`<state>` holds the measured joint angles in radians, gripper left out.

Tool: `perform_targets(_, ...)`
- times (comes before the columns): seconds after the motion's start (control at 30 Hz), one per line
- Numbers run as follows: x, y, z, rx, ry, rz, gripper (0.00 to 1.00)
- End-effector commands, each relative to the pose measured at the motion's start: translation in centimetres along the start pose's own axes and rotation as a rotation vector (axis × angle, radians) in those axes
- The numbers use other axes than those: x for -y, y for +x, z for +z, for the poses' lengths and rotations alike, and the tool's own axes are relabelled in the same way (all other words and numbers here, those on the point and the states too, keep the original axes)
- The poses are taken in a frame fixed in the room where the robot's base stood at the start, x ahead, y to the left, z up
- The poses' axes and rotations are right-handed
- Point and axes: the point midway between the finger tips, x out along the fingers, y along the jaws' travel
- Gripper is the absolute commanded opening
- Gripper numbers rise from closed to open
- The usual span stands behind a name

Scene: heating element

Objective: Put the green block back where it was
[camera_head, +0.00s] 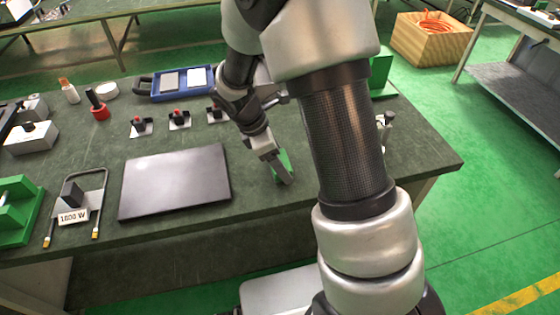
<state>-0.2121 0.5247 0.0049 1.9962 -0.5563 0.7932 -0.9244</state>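My gripper (279,169) is low over the right part of the dark green worktable (330,218), pointing down and to the right. A small green block (283,158) shows right at its fingers, partly covered by the near finger. The far finger is hidden, so I cannot tell whether the fingers are shut on the block or only around it. I also cannot tell whether the block touches the table.
A dark flat plate (176,181) lies left of my gripper. A heating element labelled 1800 W (74,214) and a green stand (14,211) are further left. Several red-topped switches (179,119) and a blue tray (157,93) stand behind.

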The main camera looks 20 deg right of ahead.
Motion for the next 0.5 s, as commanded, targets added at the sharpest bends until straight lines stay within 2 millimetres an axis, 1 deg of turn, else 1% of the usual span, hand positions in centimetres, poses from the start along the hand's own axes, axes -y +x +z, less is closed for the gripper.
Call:
perform_targets(0.17,-0.06,-0.12,0.04,0.000,0.001,0.002,0.46)
perform_targets(0.3,-0.05,0.28,-0.13,0.000,0.000,0.002,0.46)
perform_targets(0.33,-0.05,0.21,-0.11,0.000,0.000,0.002,0.73)
perform_targets(0.4,-0.05,0.17,-0.10,0.000,0.000,0.002,0.85)
perform_targets(0.43,-0.05,0.17,-0.10,0.000,0.000,0.002,0.89)
perform_targets(0.5,-0.05,0.17,-0.09,0.000,0.000,0.002,0.89)
